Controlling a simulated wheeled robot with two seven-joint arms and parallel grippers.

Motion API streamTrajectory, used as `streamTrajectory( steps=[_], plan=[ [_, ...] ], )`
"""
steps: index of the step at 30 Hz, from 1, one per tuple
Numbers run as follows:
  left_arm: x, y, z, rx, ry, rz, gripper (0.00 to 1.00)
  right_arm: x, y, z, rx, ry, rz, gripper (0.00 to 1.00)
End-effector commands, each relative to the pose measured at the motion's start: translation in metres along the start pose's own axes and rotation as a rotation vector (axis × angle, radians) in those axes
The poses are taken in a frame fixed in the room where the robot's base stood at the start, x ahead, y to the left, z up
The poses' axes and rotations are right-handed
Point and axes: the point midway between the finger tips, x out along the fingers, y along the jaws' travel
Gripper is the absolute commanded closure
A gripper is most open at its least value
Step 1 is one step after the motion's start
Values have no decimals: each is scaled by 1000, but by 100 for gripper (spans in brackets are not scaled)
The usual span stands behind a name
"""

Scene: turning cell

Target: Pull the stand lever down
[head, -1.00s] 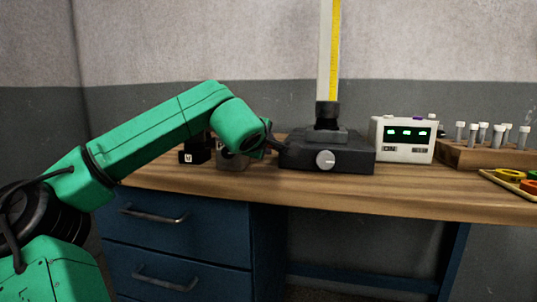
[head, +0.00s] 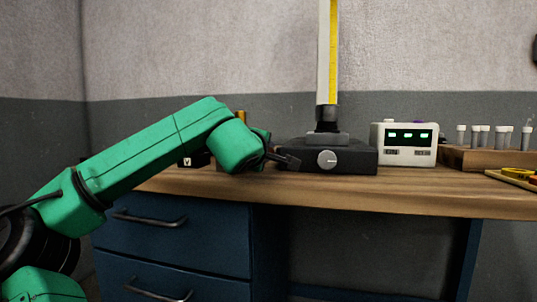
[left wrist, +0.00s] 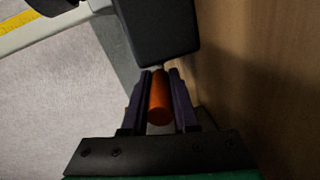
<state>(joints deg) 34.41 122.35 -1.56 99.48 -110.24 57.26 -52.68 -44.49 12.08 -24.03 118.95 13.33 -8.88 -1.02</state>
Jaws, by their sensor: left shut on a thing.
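The stand has a dark base (head: 330,157) with a knob (head: 326,159) on its front and an upright column (head: 324,55) with a yellow scale. My left gripper (head: 287,160) is at the left side of this base in the head view. In the left wrist view, an orange rod, apparently the stand lever (left wrist: 159,98), lies between the two fingers of my left gripper (left wrist: 160,90), which is shut on it. A dark block, apparently the base (left wrist: 155,30), is just beyond the fingertips. In the head view the lever is hidden. My right gripper is not in view.
A white box with green displays (head: 404,144) stands right of the stand. A wooden rack of capped tubes (head: 490,158) is farther right. A small dark block (head: 190,161) sits behind my left arm. The wooden bench front (head: 390,195) is clear.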

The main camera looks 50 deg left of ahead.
Motion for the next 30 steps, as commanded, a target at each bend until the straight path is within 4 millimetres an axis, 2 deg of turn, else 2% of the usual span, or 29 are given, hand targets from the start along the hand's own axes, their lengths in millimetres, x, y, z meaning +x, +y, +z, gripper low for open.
streamTrajectory(
  steps=[6,7,8,9,20,23,30],
  plan=[
    [1,-4,2,5,-2,-7,100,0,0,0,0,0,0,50],
    [1,-4,2,5,-2,-7,61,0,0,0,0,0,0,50],
    [1,-4,2,5,-2,-7,50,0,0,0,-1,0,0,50],
    [1,-3,2,5,-2,-7,43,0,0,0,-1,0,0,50],
    [-3,-1,1,2,-1,-1,43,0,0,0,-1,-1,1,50],
    [-14,0,0,2,-1,1,43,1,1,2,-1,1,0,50],
    [-67,0,0,2,0,2,43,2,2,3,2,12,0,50]
  ],
)
